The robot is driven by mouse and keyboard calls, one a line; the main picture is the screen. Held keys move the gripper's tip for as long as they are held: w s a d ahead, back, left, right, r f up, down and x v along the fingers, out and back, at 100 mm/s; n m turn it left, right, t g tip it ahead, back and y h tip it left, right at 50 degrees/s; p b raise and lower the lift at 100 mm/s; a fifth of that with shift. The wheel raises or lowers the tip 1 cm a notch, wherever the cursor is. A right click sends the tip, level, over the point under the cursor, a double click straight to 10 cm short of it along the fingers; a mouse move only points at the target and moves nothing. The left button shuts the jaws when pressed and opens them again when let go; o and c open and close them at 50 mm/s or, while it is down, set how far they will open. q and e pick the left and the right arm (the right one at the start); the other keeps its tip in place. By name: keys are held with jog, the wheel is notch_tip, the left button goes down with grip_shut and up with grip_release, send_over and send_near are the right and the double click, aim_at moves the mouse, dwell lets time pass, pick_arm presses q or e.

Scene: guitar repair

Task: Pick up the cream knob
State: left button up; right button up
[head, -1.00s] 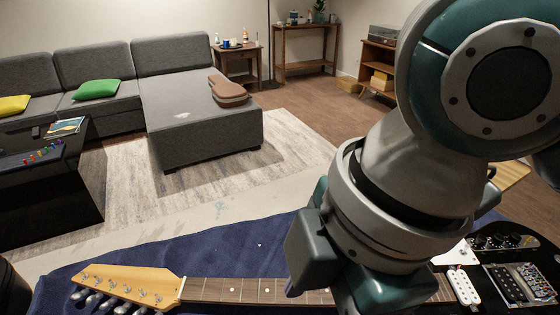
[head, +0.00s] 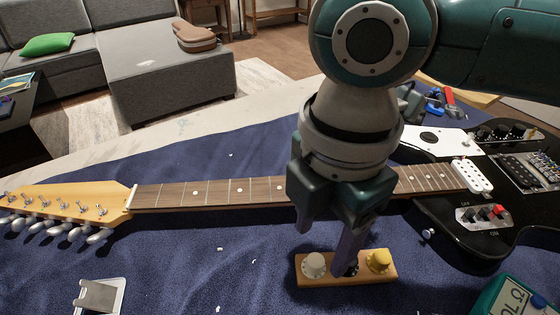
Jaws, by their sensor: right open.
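The cream knob (head: 314,265) sits at the left end of a small wooden block (head: 335,281) on the blue cloth. A yellow knob (head: 378,261) sits at the right end of the block. A dark knob (head: 351,269) between them is mostly hidden by a finger. My right gripper (head: 328,235) is open and points down over the block. One finger is above and slightly left of the cream knob; the other reaches down near the dark knob. It holds nothing that I can see. My left gripper is not in view.
A black electric guitar (head: 455,215) lies behind the block, its neck (head: 235,192) passing behind my right gripper. A green meter (head: 503,298) is at lower right and a metal piece on a white plate (head: 98,297) at lower left. Blue cloth left of the block is mostly clear.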

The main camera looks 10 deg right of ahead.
aim_at(317, 261)
notch_tip(317, 261, down, 4)
jog(key=shift+s+a+r+b, duration=0.1)
jog(key=shift+r+b, duration=0.05)
jog(key=shift+b, duration=0.25)
grip_shut()
dwell(0.3)
